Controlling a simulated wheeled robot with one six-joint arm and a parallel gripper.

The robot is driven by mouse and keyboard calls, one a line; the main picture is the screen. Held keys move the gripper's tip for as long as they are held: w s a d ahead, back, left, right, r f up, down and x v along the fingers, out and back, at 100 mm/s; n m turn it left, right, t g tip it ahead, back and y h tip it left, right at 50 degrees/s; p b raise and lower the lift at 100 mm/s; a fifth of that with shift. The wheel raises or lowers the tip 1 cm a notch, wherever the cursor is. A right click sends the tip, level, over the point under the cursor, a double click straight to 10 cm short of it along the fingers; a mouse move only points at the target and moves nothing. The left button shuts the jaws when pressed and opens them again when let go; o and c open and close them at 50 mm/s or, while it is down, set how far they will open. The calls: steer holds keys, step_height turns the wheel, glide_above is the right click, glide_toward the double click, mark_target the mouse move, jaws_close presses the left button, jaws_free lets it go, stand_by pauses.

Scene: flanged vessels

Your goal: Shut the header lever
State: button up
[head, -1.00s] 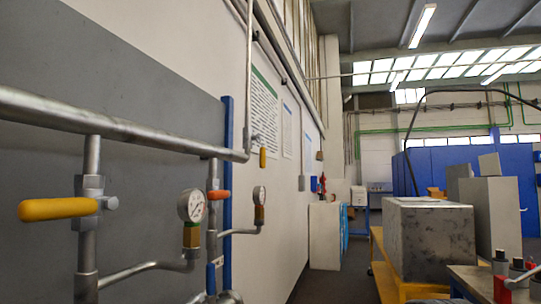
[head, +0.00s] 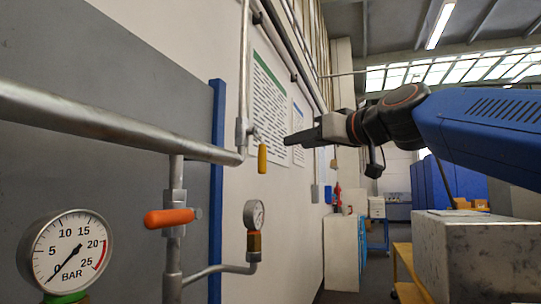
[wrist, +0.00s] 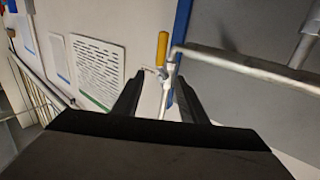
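A small yellow lever (head: 262,158) hangs vertically from a valve on the upright pipe at the right end of the thick grey header pipe (head: 110,124). It also shows in the wrist view (wrist: 162,48), beyond the fingertips and close to the gap between them. An orange lever (head: 170,217) lies horizontally across a lower branch pipe. My gripper (head: 288,140) is just right of the yellow lever in the head view, pointing left and appearing apart from it. In the wrist view its two dark fingers (wrist: 157,90) are spread with nothing gripped.
A large pressure gauge (head: 70,252) and a smaller gauge (head: 254,214) stand on the lower piping. A blue post (head: 217,190) runs up the wall beside them. A grey block (head: 480,250) and a yellow cart (head: 405,262) are at right. Printed sheets hang on the wall.

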mark_target(265, 151)
steer(key=x, duration=1.7)
steer(key=shift+a+f, duration=0.1)
steer(key=shift+a, duration=0.05)
jaws_close()
